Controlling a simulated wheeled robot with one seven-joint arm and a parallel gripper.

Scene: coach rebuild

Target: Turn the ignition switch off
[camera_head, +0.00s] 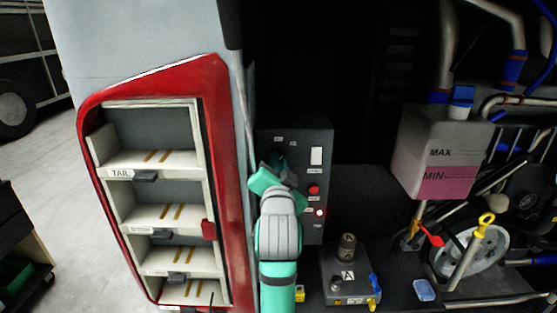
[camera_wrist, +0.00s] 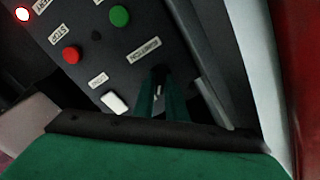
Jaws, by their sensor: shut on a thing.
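The grey control panel (camera_head: 321,240) stands right of the red-framed shelf in the head view, and it fills the upper part of the wrist view (camera_wrist: 115,60). The ignition switch (camera_wrist: 159,73) is a small dark knob below the IGNITION label (camera_wrist: 144,51). My gripper (camera_wrist: 160,92) is at the switch, with its green fingers closed around it. The fingers hide much of the knob, so its exact turn is hard to read. In the head view, my gripper (camera_head: 275,165) is at the panel's upper left, and the switch is hidden behind it.
The panel also carries a white rocker (camera_head: 316,155), a red stop button (camera_head: 313,190), a lit red lamp (camera_head: 320,212) and a green button (camera_wrist: 119,15). The red-framed shelf (camera_head: 225,130) stands close on the left. A grey box (camera_head: 350,288) sits below right.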

